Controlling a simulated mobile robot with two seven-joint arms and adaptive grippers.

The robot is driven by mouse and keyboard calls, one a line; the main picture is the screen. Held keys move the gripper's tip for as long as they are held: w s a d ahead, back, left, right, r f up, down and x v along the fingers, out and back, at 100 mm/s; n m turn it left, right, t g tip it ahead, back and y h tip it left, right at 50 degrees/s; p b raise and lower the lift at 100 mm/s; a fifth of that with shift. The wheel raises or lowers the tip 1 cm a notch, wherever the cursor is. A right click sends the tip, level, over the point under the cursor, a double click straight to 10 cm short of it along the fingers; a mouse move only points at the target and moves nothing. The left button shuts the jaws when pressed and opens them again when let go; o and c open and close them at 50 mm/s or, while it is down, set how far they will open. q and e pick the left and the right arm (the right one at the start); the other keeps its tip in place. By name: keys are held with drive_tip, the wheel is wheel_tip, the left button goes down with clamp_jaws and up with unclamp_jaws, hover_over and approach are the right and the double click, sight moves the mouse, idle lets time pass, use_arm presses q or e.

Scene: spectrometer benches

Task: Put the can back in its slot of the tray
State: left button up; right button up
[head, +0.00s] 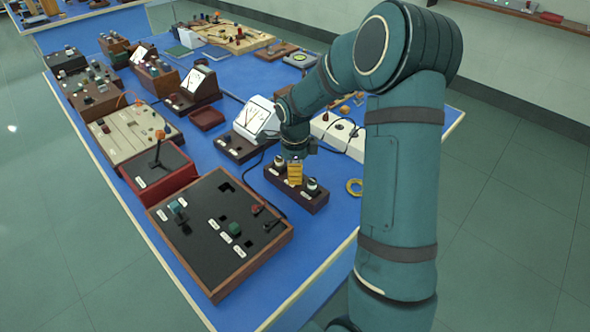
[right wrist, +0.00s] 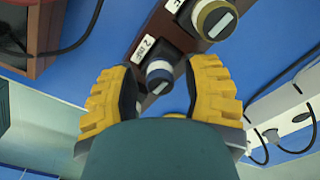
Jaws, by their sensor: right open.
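The brown wooden tray (head: 285,190) lies on the blue bench top; its wood also shows in the right wrist view (right wrist: 160,20). In the head view a dark can with a pale label (head: 279,161) stands at its left end and another can (head: 312,184) at its right end. My right gripper (head: 295,175), with yellow finger pads, hangs over the tray's middle and hides part of it. In the right wrist view its fingers are open on either side of a dark-blue-banded can (right wrist: 158,72), without visible grip. An olive-banded can (right wrist: 214,18) stands beyond. My left gripper is out of view.
A wooden-framed black control panel (head: 220,225) is left of the tray. A white-faced meter (head: 257,118) stands behind it, with a black cable nearby. A pale strip box (head: 340,135) is behind my arm.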

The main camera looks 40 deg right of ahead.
wheel_tip(320, 180, up, 12)
idle(0.5)
idle(0.5)
